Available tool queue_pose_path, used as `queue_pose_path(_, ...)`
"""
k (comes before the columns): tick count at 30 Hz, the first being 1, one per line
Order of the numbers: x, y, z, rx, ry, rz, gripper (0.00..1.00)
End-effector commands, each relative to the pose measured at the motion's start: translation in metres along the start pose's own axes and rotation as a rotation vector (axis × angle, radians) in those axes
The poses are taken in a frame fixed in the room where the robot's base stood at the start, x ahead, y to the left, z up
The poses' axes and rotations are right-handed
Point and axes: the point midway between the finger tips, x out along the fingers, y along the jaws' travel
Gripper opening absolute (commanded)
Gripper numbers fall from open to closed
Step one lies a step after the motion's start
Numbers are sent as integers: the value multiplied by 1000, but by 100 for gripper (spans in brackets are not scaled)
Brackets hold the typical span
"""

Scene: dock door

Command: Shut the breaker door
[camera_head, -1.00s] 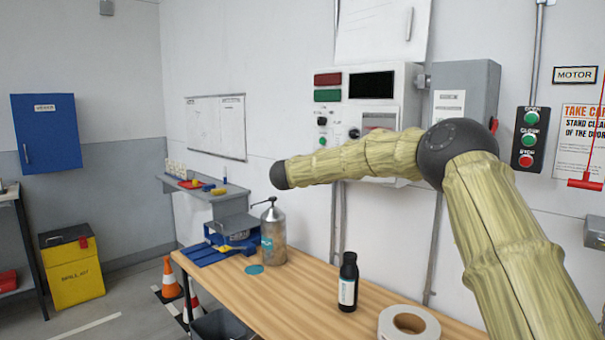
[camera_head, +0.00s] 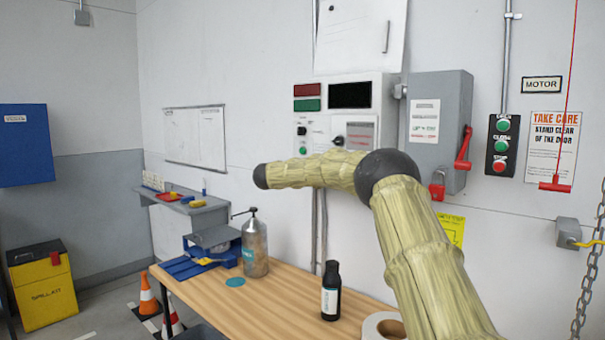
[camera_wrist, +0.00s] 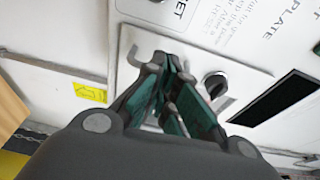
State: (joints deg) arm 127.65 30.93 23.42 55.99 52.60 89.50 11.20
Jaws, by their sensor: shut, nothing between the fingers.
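A white panel (camera_head: 358,35) with a long handle is at the top of the head view, above the white control box (camera_head: 305,78). It looks like a raised door; I cannot tell for sure that it is the breaker door. The control box bears red and green plates, a dark display (camera_head: 350,95) and a knob (camera_head: 338,141). My arm hides part of its lower side and my gripper in the head view. In the wrist view, my gripper (camera_wrist: 165,85) is shut and empty, in front of the box's face near a knob (camera_wrist: 214,84) and printed labels. Contact is unclear.
A grey box (camera_head: 450,110) with a red lever and a button station (camera_head: 501,145) are to the right. A wooden bench (camera_head: 275,300) below holds a metal can (camera_head: 254,248), a dark bottle (camera_head: 331,290) and a tape roll (camera_head: 372,325). A chain (camera_head: 583,300) hangs at far right.

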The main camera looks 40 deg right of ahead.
Motion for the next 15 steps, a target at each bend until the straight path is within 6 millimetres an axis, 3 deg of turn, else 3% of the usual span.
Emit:
queue_pose_path(6, 19, 0, -9, 0, 17, 0, 0)
queue_pose_path(15, 20, 0, -9, -1, 17, 0, 0)
